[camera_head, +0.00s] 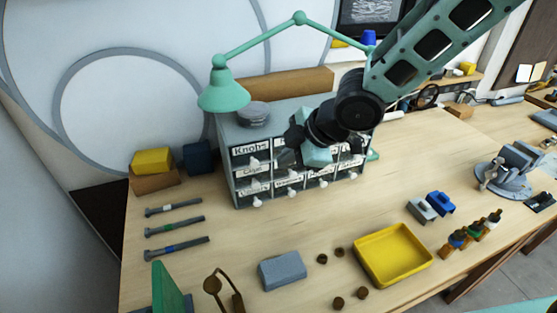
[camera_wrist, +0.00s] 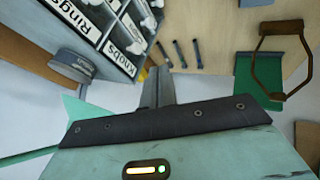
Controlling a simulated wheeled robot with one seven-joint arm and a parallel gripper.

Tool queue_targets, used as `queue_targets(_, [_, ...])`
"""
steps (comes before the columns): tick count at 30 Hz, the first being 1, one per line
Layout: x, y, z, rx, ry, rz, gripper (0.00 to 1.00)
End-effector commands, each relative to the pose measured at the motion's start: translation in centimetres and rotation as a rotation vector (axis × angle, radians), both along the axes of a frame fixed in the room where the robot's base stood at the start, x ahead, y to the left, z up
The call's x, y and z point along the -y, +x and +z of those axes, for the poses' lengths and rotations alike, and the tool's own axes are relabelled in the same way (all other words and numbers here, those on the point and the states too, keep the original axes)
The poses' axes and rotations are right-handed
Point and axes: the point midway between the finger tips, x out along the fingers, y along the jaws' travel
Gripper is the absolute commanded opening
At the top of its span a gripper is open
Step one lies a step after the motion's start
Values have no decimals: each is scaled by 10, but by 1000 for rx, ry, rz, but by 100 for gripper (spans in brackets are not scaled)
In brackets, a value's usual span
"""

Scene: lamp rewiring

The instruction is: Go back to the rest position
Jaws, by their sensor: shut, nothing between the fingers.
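My arm reaches in from the top right of the head view, and my gripper (camera_head: 296,146) is in front of the upper part of the grey drawer cabinet (camera_head: 236,180), hiding some of its labels. In the wrist view the two fingers of my gripper (camera_wrist: 158,80) are together with nothing between them. The cabinet (camera_wrist: 110,35) shows there at the upper left, with the labels "Rings" and "Knobs". I cannot tell whether my gripper touches the cabinet.
A green lamp (camera_head: 224,90) arches behind the cabinet. Three grey bars (camera_head: 175,227) lie left. A grey block (camera_head: 282,271), brown knobs (camera_head: 339,252) and a yellow tray (camera_head: 366,265) lie in front. A vise (camera_head: 512,168) stands right. The table's middle is mostly clear.

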Motion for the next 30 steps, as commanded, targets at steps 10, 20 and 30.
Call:
queue_targets(10, [7,-13,-3,-29,-27,-46,0])
queue_targets(20, [62,-143,-57,-363,-202,-647,0])
queue_targets(30, [87,-243,-71,-633,-231,-1003,0])
